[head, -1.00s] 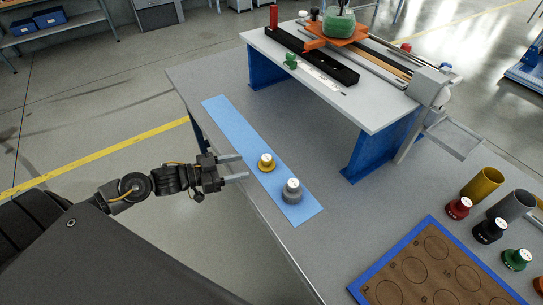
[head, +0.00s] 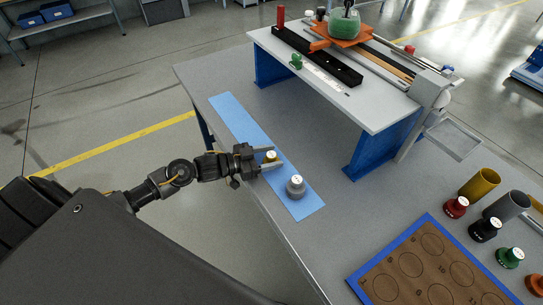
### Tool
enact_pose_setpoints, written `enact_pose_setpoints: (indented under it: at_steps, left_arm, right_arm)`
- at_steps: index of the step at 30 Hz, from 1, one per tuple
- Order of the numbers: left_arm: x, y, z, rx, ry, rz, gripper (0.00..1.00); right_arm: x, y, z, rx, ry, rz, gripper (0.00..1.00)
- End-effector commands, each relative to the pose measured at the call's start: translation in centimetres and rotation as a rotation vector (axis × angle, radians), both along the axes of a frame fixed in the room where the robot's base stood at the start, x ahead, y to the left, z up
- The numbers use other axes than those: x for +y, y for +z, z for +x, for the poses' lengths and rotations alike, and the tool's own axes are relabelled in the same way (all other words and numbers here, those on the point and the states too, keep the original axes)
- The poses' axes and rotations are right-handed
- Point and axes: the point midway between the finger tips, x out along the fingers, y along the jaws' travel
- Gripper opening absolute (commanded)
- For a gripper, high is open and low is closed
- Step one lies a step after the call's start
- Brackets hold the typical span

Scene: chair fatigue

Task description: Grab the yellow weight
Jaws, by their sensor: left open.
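The yellow weight (head: 270,157) stands on the blue strip (head: 236,121) near the table's left edge. My left gripper (head: 272,158) comes in from the left, with its fingers open and the yellow weight between them. Whether a finger touches the weight I cannot tell. The gripper partly hides the weight; its white-topped knob shows between the fingers. A grey weight (head: 296,187) stands on the same strip, just nearer to me. My right gripper is not in view.
A raised bench (head: 375,112) with blue legs stands at the back right. A brown board with circles (head: 408,262) lies at the front right. Beside it stand red (head: 455,207), black (head: 484,229) and green (head: 509,257) weights, and yellow (head: 480,184) and grey (head: 507,206) tubes.

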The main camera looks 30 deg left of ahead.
Motion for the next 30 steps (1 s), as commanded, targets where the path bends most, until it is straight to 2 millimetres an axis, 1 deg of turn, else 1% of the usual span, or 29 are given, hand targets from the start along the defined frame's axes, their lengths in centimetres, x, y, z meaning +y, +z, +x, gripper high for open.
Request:
enact_pose_setpoints:
  at_steps: [3,9,11,22,30]
  left_arm:
    - [-0.44,-0.07,0.5,0.0,0.0,0.0,0.55]
    - [-0.48,-0.18,0.5,0.001,0.0,0.001,0.55]
    - [-0.47,-0.17,0.5,0.001,0.0,0.001,0.49]
    - [-0.45,-0.16,0.47,0.001,0.0,0.001,0.0]
    - [-0.43,0.01,0.51,-0.002,0.0,0.001,0.0]
  right_arm:
    - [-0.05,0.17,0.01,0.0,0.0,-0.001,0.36]
    - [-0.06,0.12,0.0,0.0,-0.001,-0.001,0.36]
    - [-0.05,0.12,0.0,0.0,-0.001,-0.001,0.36]
    - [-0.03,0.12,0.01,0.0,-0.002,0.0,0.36]
    - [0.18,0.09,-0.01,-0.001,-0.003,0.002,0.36]
